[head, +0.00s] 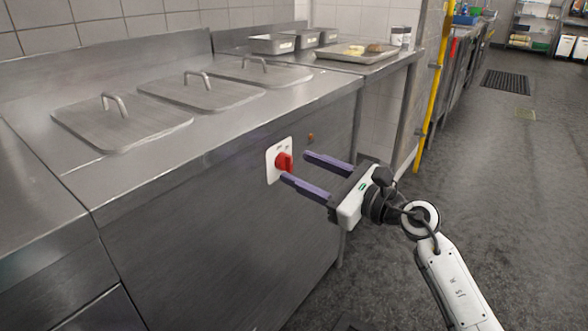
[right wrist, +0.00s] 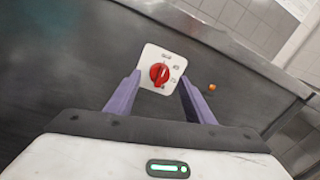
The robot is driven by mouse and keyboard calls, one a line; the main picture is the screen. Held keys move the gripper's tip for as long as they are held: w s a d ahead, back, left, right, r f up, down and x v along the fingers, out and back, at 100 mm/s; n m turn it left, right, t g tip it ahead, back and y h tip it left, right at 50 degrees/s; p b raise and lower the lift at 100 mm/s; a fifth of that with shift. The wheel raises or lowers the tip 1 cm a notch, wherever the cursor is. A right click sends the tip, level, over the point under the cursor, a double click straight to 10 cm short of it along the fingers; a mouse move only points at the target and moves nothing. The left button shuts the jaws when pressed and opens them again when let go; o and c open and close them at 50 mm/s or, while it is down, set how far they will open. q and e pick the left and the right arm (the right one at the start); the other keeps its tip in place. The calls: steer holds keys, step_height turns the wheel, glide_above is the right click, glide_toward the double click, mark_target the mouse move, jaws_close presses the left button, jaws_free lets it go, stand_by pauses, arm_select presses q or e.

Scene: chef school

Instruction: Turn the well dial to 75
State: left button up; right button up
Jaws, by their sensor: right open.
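The well dial is a red knob (head: 284,162) on a white plate (head: 271,168) on the steel front of the counter. In the right wrist view the red knob (right wrist: 159,73) sits on its white plate (right wrist: 150,58), ahead of and between the fingers. The plate's markings are too small to read surely. My right gripper (head: 294,167) is open and empty, its two purple fingers pointing at the counter front. One finger's tip shows close to the knob in the head view; I cannot tell whether they touch. My left gripper is not in view.
A small orange light (head: 311,137) sits right of the dial. The steel counter (head: 215,135) has several lidded wells on top. A tray (head: 345,58) with food lies on the table behind. A yellow pipe (head: 433,100) stands to the right.

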mark_target(291, 164)
steer(key=shift+x, duration=1.55)
steer(key=shift+c, duration=0.3)
